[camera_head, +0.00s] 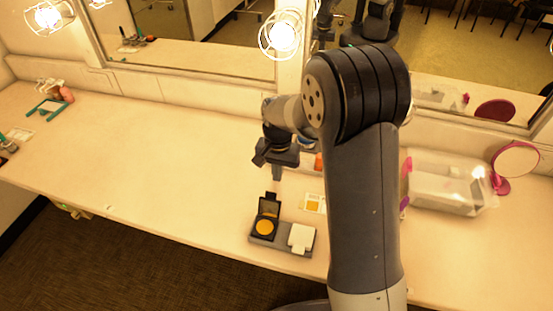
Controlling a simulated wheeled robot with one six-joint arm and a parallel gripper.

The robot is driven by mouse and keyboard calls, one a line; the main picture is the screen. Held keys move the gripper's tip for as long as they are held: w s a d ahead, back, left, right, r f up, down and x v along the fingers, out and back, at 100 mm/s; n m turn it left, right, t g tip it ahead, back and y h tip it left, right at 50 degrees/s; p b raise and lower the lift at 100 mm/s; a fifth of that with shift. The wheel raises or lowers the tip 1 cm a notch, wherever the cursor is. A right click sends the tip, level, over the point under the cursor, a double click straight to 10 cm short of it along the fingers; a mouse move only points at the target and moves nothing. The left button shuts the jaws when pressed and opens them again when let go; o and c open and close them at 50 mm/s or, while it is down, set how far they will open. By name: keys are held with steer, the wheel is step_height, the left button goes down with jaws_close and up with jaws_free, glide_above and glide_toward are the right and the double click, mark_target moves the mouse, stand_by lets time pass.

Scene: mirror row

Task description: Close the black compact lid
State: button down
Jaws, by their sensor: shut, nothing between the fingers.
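The black compact (267,217) sits on a grey tray (283,241) near the front edge of the counter. Its lid (269,204) stands up, open, at the back, and an orange-yellow pan shows inside. My gripper (277,173) points down above and behind the raised lid, apart from it in the picture. Its fingers are together with nothing between them. My arm comes up from the bottom right and hides part of the counter.
A white compact (301,237) sits beside the black one on the tray. A small yellow-and-white item (313,204) lies behind it. A clear case (447,182) and a round pink mirror (515,160) stand at the right. The counter's left middle is free; wall mirrors and bulbs line the back.

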mark_target(270, 205)
steer(key=shift+s+a+f+p, duration=0.15)
steer(key=shift+s+a+p, duration=0.1)
steer(key=shift+s, duration=0.35)
steer(key=shift+s+a+f+p, duration=0.1)
steer(key=shift+s+a+p, duration=0.1)
steer(key=shift+s, duration=0.4)
steer(key=shift+s+a+f+p, duration=0.15)
steer(key=shift+s+a+p, duration=0.1)
steer(key=shift+s, duration=0.35)
